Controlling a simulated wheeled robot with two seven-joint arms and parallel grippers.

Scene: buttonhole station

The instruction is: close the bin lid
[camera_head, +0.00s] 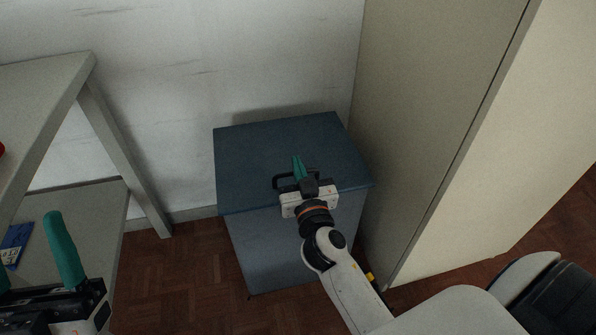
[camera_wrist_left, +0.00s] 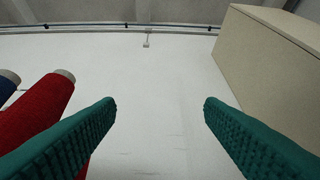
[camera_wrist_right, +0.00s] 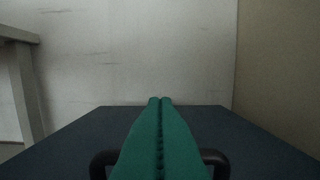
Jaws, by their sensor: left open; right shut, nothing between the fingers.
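The bin (camera_head: 290,247) is a blue-grey box standing on the floor against the wall. Its dark blue lid (camera_head: 262,146) lies flat across the top, with no gap that I can see. A black handle (camera_head: 277,182) is on the lid near its front edge. My right gripper (camera_head: 298,158) is shut and empty, its green fingers over the lid at the handle. In the right wrist view the fingers (camera_wrist_right: 160,100) point across the lid, with the handle showing on both sides; contact is unclear. My left gripper (camera_wrist_left: 159,102) is open and empty, at the lower left in the head view.
A tall beige cabinet (camera_head: 430,120) stands close on the bin's right. A grey table (camera_head: 50,75) with a lower shelf (camera_head: 50,240) is on the left. Brown floor (camera_head: 180,275) is free between shelf and bin.

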